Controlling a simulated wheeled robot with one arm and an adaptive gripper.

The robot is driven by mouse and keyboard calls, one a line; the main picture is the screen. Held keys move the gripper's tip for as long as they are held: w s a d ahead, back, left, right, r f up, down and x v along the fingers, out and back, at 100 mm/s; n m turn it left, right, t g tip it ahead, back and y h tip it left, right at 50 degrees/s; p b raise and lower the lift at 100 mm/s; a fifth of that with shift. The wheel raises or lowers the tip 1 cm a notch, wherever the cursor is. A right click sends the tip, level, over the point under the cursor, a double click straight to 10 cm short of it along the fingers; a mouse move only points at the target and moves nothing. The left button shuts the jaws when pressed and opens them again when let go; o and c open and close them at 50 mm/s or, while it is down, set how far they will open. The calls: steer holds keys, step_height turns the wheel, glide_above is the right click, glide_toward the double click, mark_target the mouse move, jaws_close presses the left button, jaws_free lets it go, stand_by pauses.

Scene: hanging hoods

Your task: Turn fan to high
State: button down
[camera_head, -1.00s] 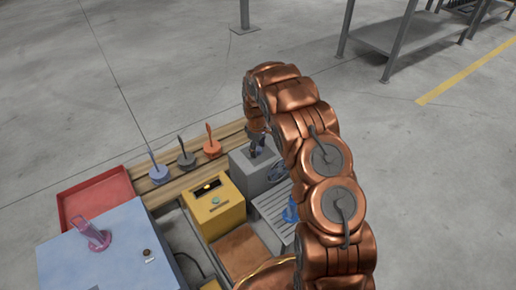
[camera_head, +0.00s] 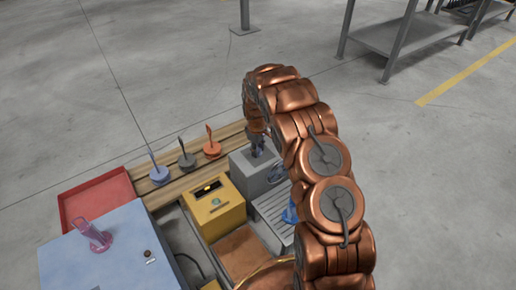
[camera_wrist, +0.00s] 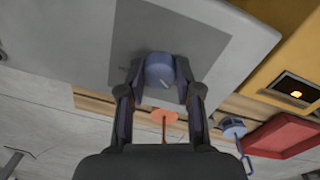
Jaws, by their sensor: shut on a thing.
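A blue-grey round knob (camera_wrist: 161,66) with a light pointer mark sits on a darker square panel (camera_wrist: 200,38) of the grey box (camera_wrist: 70,35). The grey box also shows in the head view (camera_head: 240,170), partly hidden by my arm. My gripper (camera_wrist: 159,80) has one finger on each side of the knob and is shut on it. In the head view my gripper (camera_head: 258,146) points down at the top of the grey box, and the knob's setting cannot be read there.
A yellow box (camera_head: 218,208) with a small display stands left of the grey box. Blue, dark grey and orange upright-handled pieces stand on a wooden rail (camera_head: 228,134) behind. A red tray (camera_head: 95,197) and a light blue box (camera_head: 105,255) lie at left. A slatted grey tray (camera_head: 270,212) is in front.

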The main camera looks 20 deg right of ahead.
steer(key=m+p, duration=0.2)
steer(key=m, duration=0.3)
steer(key=shift+r+p, duration=0.1)
steer(key=shift+p, duration=0.3)
steer(key=m+p, duration=0.2)
steer(key=m, duration=0.4)
steer(key=shift+m+g, duration=0.3)
steer(key=m+p, duration=0.1)
steer(key=m, duration=0.1)
steer(key=shift+m, duration=0.3)
steer(key=m+p, duration=0.2)
steer(key=m, duration=0.1)
steer(key=shift+m, duration=0.3)
steer(key=m+p, duration=0.2)
steer(key=m, duration=0.1)
steer(key=shift+w, duration=0.1)
steer(key=shift+m+y+p, duration=0.3)
steer(key=shift+m+p, duration=0.25)
steer(key=shift+m, duration=0.45)
